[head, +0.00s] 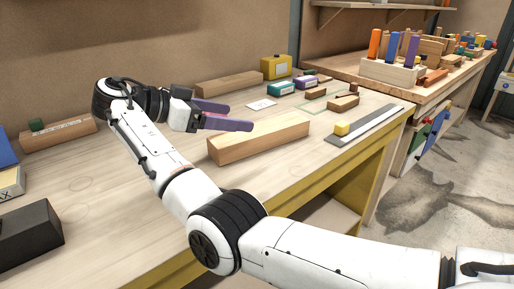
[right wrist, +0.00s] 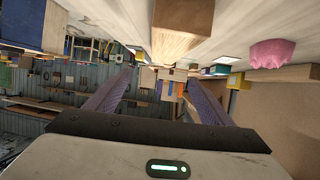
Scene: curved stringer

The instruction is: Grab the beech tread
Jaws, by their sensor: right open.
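My right gripper (head: 238,114) is open and empty above the workbench, its two purple fingers pointing right; they also show in the right wrist view (right wrist: 155,92). A long pale wooden block (head: 258,140) lies on the bench just in front of and below the fingers, apart from them as far as I can tell. A similar block (head: 228,83) lies farther back, and short wooden pieces (head: 343,102) lie to the right. I cannot tell for sure which one is the beech tread. In the right wrist view, a wooden block (right wrist: 183,18) shows above the fingers. My left gripper is not in view.
A metal rule (head: 370,125) with a yellow block (head: 342,128) lies near the bench's right edge. A yellow box (head: 276,68) and a teal box (head: 281,89) stand behind. A dark block (head: 28,232) sits at the left. A pink lump (right wrist: 272,53) shows in the right wrist view.

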